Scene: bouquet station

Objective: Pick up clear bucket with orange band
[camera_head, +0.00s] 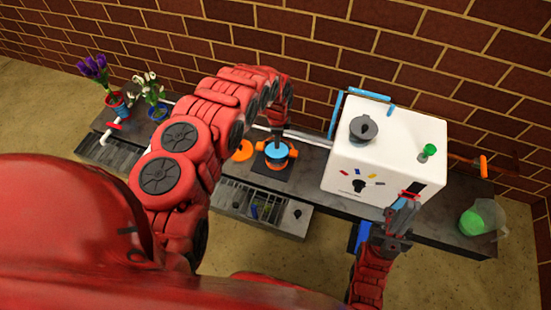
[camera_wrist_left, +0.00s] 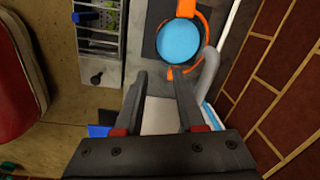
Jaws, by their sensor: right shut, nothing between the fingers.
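The bucket with an orange band (camera_head: 291,152) stands on a dark square pad on the counter, left of the white box, with blue inside. In the left wrist view the bucket (camera_wrist_left: 180,42) shows its round blue inside and orange band, beyond my fingertips. My left gripper (camera_head: 277,134) is over the bucket in the head view, which it partly hides. In the wrist view the left gripper (camera_wrist_left: 160,78) has its fingers apart with nothing between them. My right gripper (camera_head: 404,208) is shut and empty at the front of the white box.
A white box (camera_head: 350,155) with a dark lid stands close right of the bucket. A tipped clear container with green (camera_head: 474,221) is at the right end. Two potted flowers (camera_head: 116,103) stand far left. A brick wall runs behind; a grey rack (camera_head: 262,208) is in front.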

